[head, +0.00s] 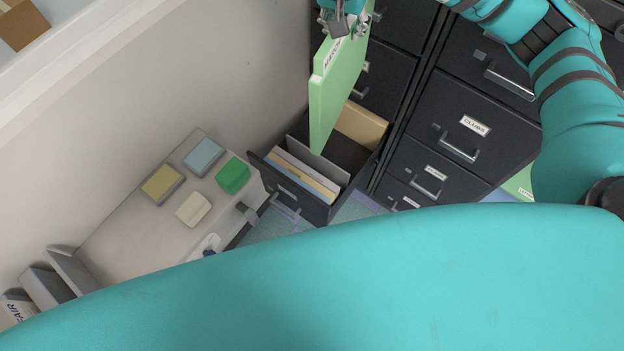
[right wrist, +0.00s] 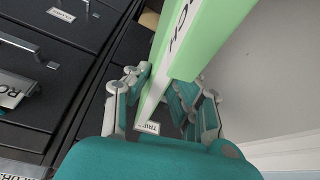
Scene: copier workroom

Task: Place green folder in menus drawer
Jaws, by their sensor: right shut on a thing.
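The green folder (head: 338,95) hangs upright in the head view, with a white label on its spine. My right gripper (head: 345,22) is shut on its upper end. In the right wrist view the folder (right wrist: 207,38) rises between the fingers of my right gripper (right wrist: 160,88). Below it an open dark drawer (head: 318,212) holds grey and tan folders at its front and a tan piece at its back. The folder's lower end is above the drawer, apart from its floor. I cannot read the open drawer's label. My left gripper is not in view.
Closed dark drawers (head: 450,150) with labels and bar handles stand to the right; one reads CLUBS. A light counter (head: 130,220) at left bears yellow, blue, cream and green blocks. Another green item (head: 519,184) shows partly at right. A wall is behind the counter.

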